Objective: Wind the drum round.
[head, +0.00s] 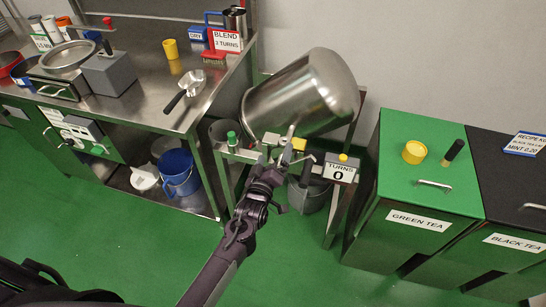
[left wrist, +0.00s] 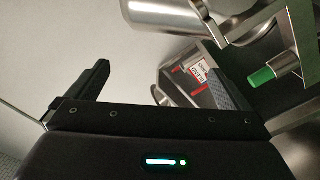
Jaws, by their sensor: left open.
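The steel drum (head: 300,95) lies tilted on its stand, its wide round end toward the upper right. A green-gripped handle (head: 232,138) shows at the left of the stand; it also shows in the left wrist view (left wrist: 262,77), to the right of my right-hand finger and apart from it. The turns counter (head: 338,172) reads 0. My left gripper (head: 283,150) is in front of the drum, right of the green grip. In the left wrist view its jaws (left wrist: 160,85) are open, with nothing between them. My right gripper is out of view.
A steel bench (head: 150,60) with a scale, a scoop (head: 192,82) and a "BLEND 3 TURNS" sign (head: 227,40) stands at left. A green tea bin (head: 400,195) and a black tea bin (head: 500,190) stand at right. A bucket (head: 308,197) is under the drum. Green floor in front is clear.

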